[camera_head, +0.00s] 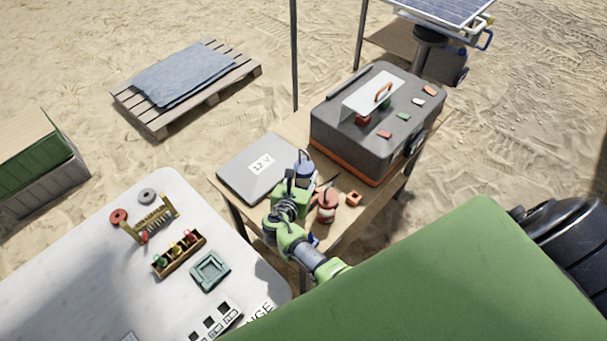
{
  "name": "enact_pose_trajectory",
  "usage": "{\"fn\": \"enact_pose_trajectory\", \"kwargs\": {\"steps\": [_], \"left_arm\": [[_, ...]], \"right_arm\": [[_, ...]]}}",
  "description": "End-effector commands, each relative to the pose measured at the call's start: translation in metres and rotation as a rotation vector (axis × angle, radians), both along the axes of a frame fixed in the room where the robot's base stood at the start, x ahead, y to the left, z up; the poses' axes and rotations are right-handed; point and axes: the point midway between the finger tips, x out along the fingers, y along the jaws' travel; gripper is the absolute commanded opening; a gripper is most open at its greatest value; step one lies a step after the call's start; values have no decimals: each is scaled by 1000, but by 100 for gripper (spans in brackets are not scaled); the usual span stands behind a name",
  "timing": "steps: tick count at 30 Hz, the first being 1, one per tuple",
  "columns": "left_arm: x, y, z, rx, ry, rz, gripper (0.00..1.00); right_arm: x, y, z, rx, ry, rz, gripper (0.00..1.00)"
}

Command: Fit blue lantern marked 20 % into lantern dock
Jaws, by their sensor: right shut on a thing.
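My right gripper (297,178) is over the wooden table and shut on a blue lantern (305,170). The lantern shows beyond the fingers, partly hidden by them, and I cannot read a 20 % mark on it. I cannot tell whether it touches the table. A red lantern (327,208) stands on the table just right of the gripper. A small orange block with a dark opening (353,198) sits beside it. I cannot tell for sure which thing is the lantern dock. My left gripper is not in view.
A grey flat case marked 12 V (245,178) lies on the wooden table left of the gripper. A big grey and orange box (340,137) stands behind. A white table (80,240) at left carries a wooden rack, a small crate (160,270) and a green square tray (226,272).

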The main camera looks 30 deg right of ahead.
Motion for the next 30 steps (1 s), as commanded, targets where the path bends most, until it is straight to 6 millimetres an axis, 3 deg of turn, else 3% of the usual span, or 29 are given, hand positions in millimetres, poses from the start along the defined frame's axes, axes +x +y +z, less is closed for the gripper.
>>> {"fn": "enact_pose_trajectory", "kwargs": {"steps": [6,30], "left_arm": [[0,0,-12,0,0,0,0],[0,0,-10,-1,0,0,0]], "right_arm": [[1,0,-13,0,-2,1,9],[0,0,-13,-1,-1,0,9]]}}
